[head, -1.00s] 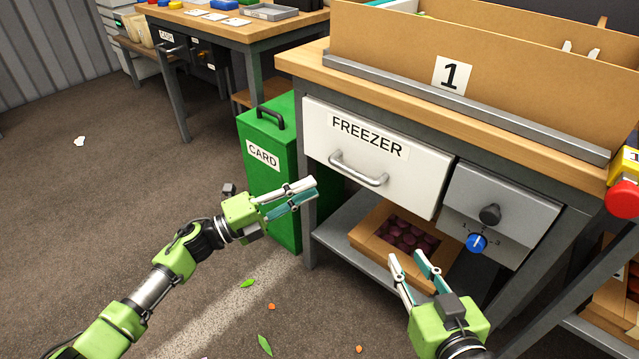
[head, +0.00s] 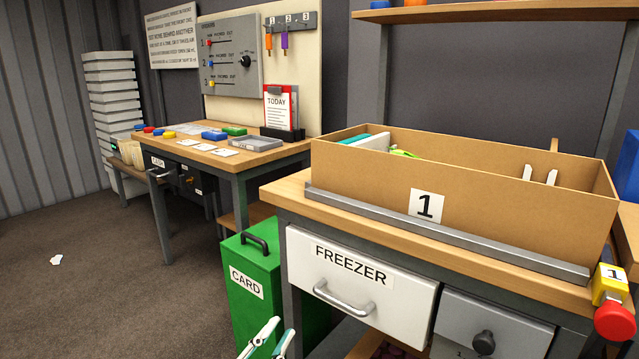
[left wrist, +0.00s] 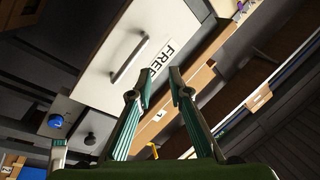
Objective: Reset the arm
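My left gripper (head: 272,338) shows only its fingertips at the bottom edge of the head view, in front of the green CARD bin (head: 250,305). In the left wrist view its two fingers (left wrist: 161,88) stand apart with nothing between them. The white FREEZER drawer (head: 385,298) lies beyond them; it is closed, with its handle (left wrist: 130,62) clear of the fingers. My right gripper is outside the head view. A pale finger-like part at the lower left of the left wrist view may belong to it, but its state cannot be told.
A cardboard box marked 1 (head: 490,215) stands on the wooden bench behind a metal rail (head: 440,235). A second table (head: 250,155) with coloured blocks stands at back left. The floor at left is mostly clear.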

